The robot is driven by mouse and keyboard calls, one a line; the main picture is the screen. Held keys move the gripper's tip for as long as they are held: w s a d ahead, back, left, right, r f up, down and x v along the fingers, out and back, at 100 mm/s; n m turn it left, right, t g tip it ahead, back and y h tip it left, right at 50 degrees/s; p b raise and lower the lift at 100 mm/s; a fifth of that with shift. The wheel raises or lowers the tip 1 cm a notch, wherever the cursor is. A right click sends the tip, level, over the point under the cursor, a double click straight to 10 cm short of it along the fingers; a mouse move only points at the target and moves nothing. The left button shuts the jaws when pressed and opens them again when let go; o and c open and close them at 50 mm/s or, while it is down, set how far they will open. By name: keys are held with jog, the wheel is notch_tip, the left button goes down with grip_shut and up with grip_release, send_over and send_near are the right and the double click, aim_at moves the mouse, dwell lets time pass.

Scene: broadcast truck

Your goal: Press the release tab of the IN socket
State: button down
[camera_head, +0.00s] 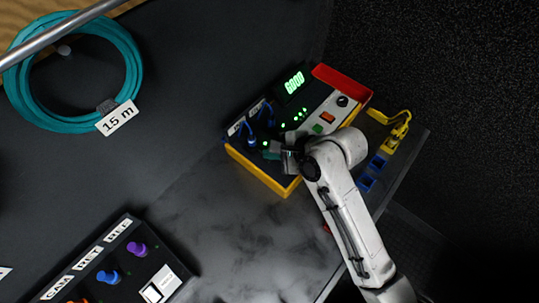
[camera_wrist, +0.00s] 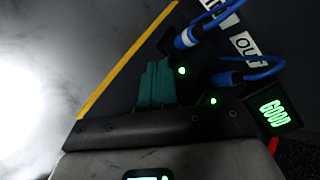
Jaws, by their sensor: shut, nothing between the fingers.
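The tester box (camera_head: 262,172) has a yellow edge and a display reading GOOD. Two blue cables plug into its top, beside the IN label (camera_head: 237,125) and the OUT label (camera_wrist: 245,44). The IN plug (camera_head: 251,141) is the nearer one to the box's left corner; it also shows in the wrist view (camera_wrist: 184,40). The OUT plug (camera_wrist: 224,78) sits beside it. The release tab is too small to make out. My gripper (camera_head: 271,153) is shut and empty over the box, just right of the IN plug; its teal fingers show in the wrist view (camera_wrist: 154,70).
A teal cable coil (camera_head: 20,82) tagged 15 m lies at the upper left. A panel with coloured knobs (camera_head: 110,275) stands at the lower left. The table between is clear.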

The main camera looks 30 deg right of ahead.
jog(key=shift+f, duration=0.3)
dwell(0.4)
jog(key=shift+r, duration=0.15)
jog(key=shift+r+p, duration=0.75)
jog(key=shift+p, duration=0.55)
jog(key=shift+r, duration=0.1)
notch_tip(320, 180, up, 2)
jog(key=p, duration=0.3)
jog(key=shift+r, duration=0.25)
notch_tip(320, 180, up, 2)
jog(key=shift+r+p, duration=0.15)
jog(key=shift+p, duration=0.7)
jog(key=shift+s+d, duration=0.1)
